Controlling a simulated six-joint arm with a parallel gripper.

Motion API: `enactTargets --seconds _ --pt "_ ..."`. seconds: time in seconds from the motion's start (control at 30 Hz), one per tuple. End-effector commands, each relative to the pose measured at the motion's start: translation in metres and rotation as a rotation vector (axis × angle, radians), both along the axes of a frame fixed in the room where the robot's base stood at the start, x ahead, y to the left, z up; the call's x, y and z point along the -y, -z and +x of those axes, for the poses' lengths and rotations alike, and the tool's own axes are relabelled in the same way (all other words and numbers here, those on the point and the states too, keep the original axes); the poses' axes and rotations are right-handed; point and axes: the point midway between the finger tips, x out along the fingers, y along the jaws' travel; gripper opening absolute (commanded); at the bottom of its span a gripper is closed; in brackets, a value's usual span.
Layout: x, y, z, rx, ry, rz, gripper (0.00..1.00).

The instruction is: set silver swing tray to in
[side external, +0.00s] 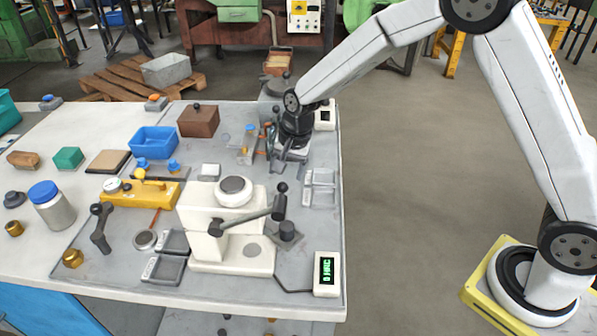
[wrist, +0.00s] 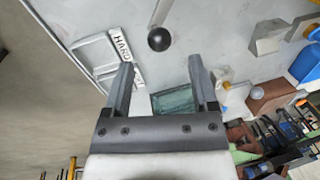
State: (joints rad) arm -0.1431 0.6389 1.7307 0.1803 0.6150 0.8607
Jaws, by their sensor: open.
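My gripper (wrist: 161,72) is open, with nothing between its fingers, above the grey worktop. In the side view my gripper (side external: 290,156) is at the far right part of the bench. A pale silver tray (wrist: 92,48) with a "HARD" label lies left of the fingers in the wrist view. Pale trays also show at the bench's right edge in the side view (side external: 320,187). A black ball knob (wrist: 160,39) on a grey rod is ahead of the fingers. I cannot tell for sure which part is the swing tray, or its position.
A white hardness tester (side external: 230,225) with a black-knobbed lever (side external: 250,219) stands front centre. Two dark trays (side external: 167,268) lie to its left. A blue bin (side external: 153,142) and brown box (side external: 198,120) stand farther back. A display box (side external: 327,273) is at the front right.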

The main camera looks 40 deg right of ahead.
Motion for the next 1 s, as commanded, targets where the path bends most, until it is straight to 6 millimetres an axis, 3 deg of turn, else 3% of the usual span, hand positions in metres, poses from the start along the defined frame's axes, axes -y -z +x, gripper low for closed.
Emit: enactTargets --seconds 0.23,0.63,0.67,0.8,0.9,1.0 --pt "0.004 -0.026 -0.004 0.002 0.0 0.001 0.75" --pt "0.005 -0.032 -0.005 0.0 0.001 0.0 0.75" --pt "0.005 -0.032 -0.005 0.001 0.001 -0.001 0.72" --pt "0.004 -0.032 -0.004 0.007 -0.021 -0.009 0.27" --pt "0.004 -0.033 0.001 0.028 -0.088 -0.035 0.0" --pt "0.003 -0.034 0.007 0.063 -0.207 -0.084 0.0"
